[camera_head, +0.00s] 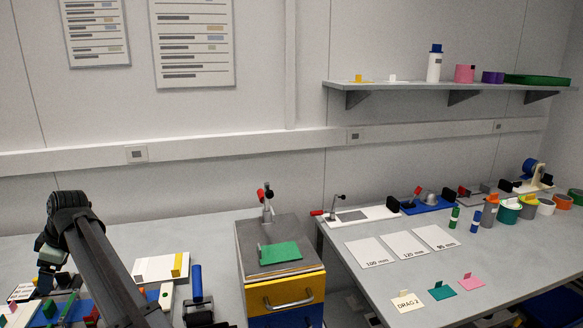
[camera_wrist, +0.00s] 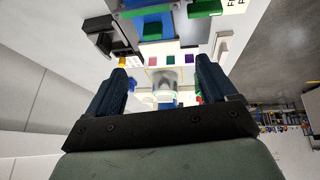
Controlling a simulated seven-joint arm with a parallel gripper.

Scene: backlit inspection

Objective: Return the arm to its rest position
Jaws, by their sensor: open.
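My dark arm (camera_head: 100,262) reaches in from the bottom left of the head view. It bends at a joint over the left table. My gripper (camera_wrist: 161,66) shows in the wrist view as two dark blue fingers spread well apart, open. A pale, clear-looking cylinder (camera_wrist: 166,84) appears in the gap between the fingers, with bare space on both sides of it. I cannot tell how far it is from the fingertips. In the head view the fingertips are hard to make out among the clutter at the left edge.
Near the arm are a white block with a yellow strip (camera_head: 160,267), a blue-topped dark tool (camera_head: 197,290) and small coloured parts. A drawer cabinet (camera_head: 285,295) with a green plate (camera_head: 280,252) stands in the middle. The right table (camera_head: 370,285) holds fixtures and cups. A shelf (camera_head: 440,87) hangs above.

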